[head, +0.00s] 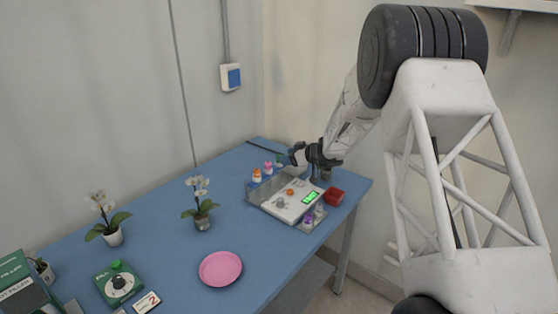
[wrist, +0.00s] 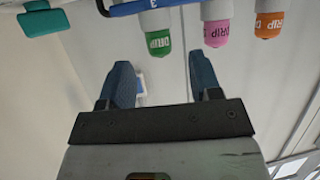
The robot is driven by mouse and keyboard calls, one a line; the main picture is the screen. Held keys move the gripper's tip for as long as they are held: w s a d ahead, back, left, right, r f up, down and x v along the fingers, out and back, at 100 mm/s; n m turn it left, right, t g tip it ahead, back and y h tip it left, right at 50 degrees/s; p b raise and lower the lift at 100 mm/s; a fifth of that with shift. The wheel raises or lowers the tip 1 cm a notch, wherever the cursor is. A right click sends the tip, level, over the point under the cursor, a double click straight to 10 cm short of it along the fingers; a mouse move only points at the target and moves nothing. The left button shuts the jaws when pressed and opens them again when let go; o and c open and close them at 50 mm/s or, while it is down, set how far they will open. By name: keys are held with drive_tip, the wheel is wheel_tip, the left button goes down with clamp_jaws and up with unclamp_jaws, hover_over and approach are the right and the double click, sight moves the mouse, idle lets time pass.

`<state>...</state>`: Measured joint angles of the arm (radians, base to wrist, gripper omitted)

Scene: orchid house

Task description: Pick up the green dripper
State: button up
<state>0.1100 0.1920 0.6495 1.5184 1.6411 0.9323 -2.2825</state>
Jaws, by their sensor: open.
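The green dripper (wrist: 158,41) shows in the wrist view, with a pale body and a green end marked with lettering. It hangs from the top edge of that picture, beside a pink dripper (wrist: 217,32) and an orange dripper (wrist: 268,24). My gripper (wrist: 162,76) is open and empty. Its two blue fingers point toward the green dripper, which lies between their lines, just past the tips. In the head view my gripper (head: 297,156) is at the table's far right, near the pink dripper (head: 267,167); the green dripper is hard to make out there.
In the head view, a white scale (head: 284,209), a red box (head: 333,196) and a pink plate (head: 220,268) are on the blue table (head: 165,240).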

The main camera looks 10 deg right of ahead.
drive_tip(key=shift+x, duration=1.55)
drive_tip(key=shift+c, duration=0.5)
drive_tip(key=c, duration=0.9)
drive_tip(key=shift+r, duration=0.1)
drive_tip(key=shift+r, duration=0.7)
wheel_tip(320, 180, up, 2)
drive_tip(key=shift+r, duration=0.1)
drive_tip(key=s+d+r, duration=0.1)
drive_tip(key=s, duration=1.5)
drive_tip(key=shift+r, duration=0.15)
drive_tip(key=shift+w, duration=0.15)
